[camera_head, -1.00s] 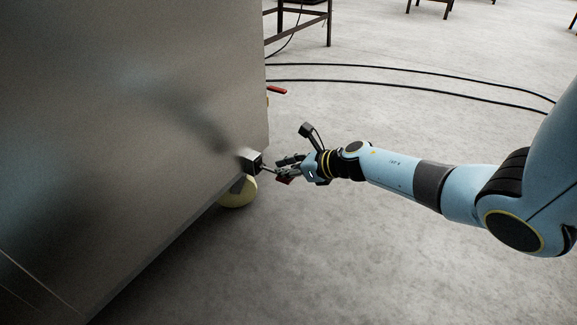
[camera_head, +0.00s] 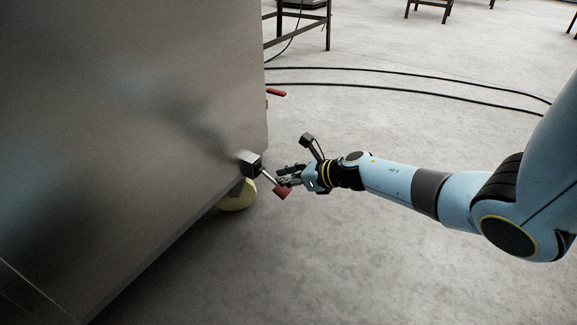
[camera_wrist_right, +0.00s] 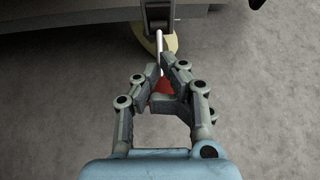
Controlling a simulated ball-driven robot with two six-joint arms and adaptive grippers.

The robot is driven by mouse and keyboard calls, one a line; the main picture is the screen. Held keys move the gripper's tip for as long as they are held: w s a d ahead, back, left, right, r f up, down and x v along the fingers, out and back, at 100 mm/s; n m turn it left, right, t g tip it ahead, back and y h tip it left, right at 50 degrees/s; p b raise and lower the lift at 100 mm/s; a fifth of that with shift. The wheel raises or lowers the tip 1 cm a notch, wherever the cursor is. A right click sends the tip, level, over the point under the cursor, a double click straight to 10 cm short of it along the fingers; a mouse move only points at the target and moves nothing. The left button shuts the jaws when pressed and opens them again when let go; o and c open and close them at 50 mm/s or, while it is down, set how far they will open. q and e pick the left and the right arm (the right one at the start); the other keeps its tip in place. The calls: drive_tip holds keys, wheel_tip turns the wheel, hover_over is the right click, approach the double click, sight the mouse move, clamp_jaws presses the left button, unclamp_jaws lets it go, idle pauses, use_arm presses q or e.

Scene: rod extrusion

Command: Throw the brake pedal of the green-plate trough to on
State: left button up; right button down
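The brake pedal has a red foot piece (camera_head: 282,192) on a thin metal rod (camera_head: 268,177). The rod comes out of a dark block (camera_head: 251,163) at the lower edge of the grey trough (camera_head: 150,110) and slopes down to the right. My right gripper (camera_head: 284,175) is at the pedal's outer end, just above the red piece. In the right wrist view, the fingers (camera_wrist_right: 158,72) lean in towards each other around the line of the rod (camera_wrist_right: 159,45). They partly cover the red piece (camera_wrist_right: 163,86). Contact and finger gap are unclear. My left gripper and any green plate are out of view.
A yellowish wheel (camera_head: 238,197) stands under the trough edge beside the block. Another red lever (camera_head: 276,93) shows farther back. Black cables (camera_head: 400,88) cross the floor behind my arm. The floor (camera_head: 380,265) in front is clear.

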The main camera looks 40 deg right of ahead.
drive_tip(key=shift+w+a+r, duration=0.1)
drive_tip(key=shift+w+r, duration=0.1)
drive_tip(key=shift+r, duration=0.35)
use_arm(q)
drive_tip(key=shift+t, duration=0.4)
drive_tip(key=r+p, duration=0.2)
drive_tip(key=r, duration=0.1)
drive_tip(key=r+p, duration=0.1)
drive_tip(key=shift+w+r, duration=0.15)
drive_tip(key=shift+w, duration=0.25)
use_arm(e)
drive_tip(key=v, duration=0.6)
drive_tip(key=shift+s, duration=0.4)
drive_tip(key=shift+r, duration=0.1)
